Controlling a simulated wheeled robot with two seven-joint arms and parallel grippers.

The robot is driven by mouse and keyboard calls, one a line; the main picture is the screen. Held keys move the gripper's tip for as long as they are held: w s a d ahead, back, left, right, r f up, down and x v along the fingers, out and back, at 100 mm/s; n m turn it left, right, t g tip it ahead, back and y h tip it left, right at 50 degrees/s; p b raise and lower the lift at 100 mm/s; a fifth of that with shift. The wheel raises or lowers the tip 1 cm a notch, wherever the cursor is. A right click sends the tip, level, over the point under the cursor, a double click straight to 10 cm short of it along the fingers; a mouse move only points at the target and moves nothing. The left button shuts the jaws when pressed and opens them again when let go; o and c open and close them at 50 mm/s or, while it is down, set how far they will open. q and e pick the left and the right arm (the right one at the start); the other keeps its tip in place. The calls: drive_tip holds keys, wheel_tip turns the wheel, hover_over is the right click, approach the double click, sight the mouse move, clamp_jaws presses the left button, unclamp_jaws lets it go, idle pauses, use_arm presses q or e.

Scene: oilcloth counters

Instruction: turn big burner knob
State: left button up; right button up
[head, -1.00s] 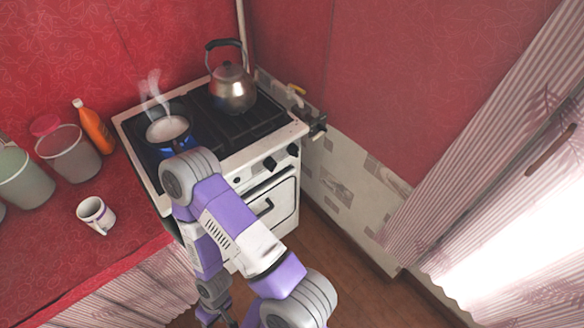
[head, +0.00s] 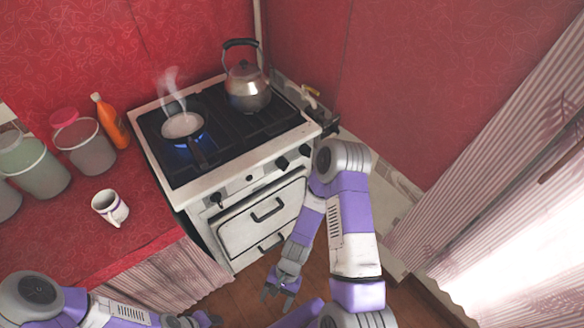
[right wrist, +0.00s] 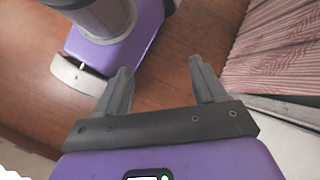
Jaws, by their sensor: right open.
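The white stove (head: 232,232) stands against the red wall in the head view. Its front panel carries black knobs: one at the left (head: 217,198), a pair at the right, the inner knob (head: 281,162) and the outer knob (head: 305,150). I cannot tell which serves the big burner. My right gripper (head: 280,287) hangs low in front of the oven, apart from the knobs. It is open and empty, pointing at the floor in the right wrist view (right wrist: 161,70). My left gripper (head: 203,319) is partly visible at the bottom edge; its jaws are unclear.
A steaming pan (head: 183,126) sits over a blue flame, and a kettle (head: 247,88) stands at the back right. A mug (head: 110,207), buckets (head: 84,146) and an orange bottle (head: 111,122) are on the red counter (head: 150,215). A curtain (head: 480,170) hangs at the right.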

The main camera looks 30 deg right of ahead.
sight(286, 166)
drive_tip(key=w+d+r+m+t+y, duration=0.25)
drive_tip(key=w+r+m+t, duration=0.2)
drive_tip(key=w+m, duration=0.4)
drive_tip(key=w+d+r+m+t+y, duration=0.2)
drive_tip(key=w+r+m+t+y, duration=0.1)
drive_tip(key=w+m+t, duration=0.5)
drive_tip(key=w+d+r+m+t+h, duration=0.2)
drive_tip(key=w+d+m+t+h, duration=0.25)
drive_tip(key=d, duration=0.55)
drive_tip(key=w+d+r+m+t+h, duration=0.35)
drive_tip(key=w+d+h, duration=0.2)
drive_tip(key=d, duration=0.45)
drive_tip(key=shift+m+h, duration=0.25)
drive_tip(key=shift+m, duration=0.2)
drive_tip(key=w, duration=0.7)
drive_tip(key=shift+a+f+b, duration=0.1)
drive_tip(key=shift+f+b, duration=0.2)
drive_tip(key=shift+b, duration=0.1)
